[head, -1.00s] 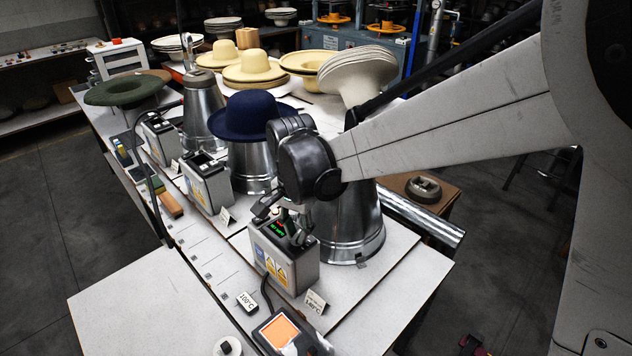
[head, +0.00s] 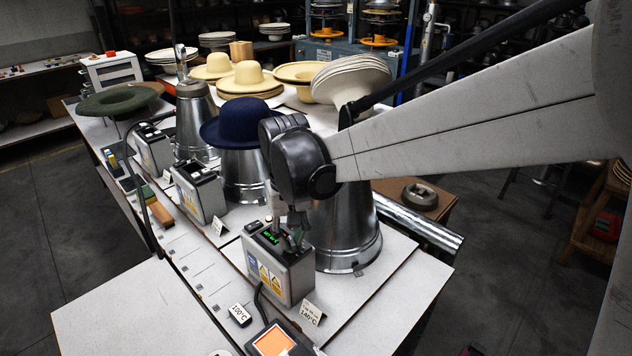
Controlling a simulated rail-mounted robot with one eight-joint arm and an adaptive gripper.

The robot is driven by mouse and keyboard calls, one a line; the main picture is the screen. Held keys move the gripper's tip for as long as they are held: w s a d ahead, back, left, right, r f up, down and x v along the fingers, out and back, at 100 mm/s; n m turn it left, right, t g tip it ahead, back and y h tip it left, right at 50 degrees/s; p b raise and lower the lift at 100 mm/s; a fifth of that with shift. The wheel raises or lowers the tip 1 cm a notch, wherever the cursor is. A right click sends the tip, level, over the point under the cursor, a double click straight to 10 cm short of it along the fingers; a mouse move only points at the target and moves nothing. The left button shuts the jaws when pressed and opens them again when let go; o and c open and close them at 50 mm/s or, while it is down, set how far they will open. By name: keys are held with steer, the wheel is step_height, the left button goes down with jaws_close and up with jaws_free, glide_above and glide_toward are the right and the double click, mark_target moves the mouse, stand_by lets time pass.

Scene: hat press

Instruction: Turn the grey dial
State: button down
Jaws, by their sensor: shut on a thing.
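The nearest grey control box (head: 283,272) stands on the table, with a green lit display (head: 270,238) and yellow warning labels on its front. My gripper (head: 291,240) points down at the top of this box, right of the display. Its fingers are shut on the grey dial, which they and my wrist mostly hide. A small dark knob or switch (head: 254,226) sits at the box's top left corner. A card reading 140°C (head: 311,314) stands in front of the box.
A metal cone (head: 345,238) stands close behind the box. A navy hat (head: 236,122) sits on another cone to the left. More control boxes (head: 200,190) line the table. A tablet with an orange screen (head: 274,341) and a 100°C tag (head: 240,314) lie in front.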

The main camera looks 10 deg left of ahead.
mark_target(292, 240)
steer(key=shift+n, duration=1)
steer(key=c, duration=1.8)
jaws_free()
step_height(292, 240, up, 12)
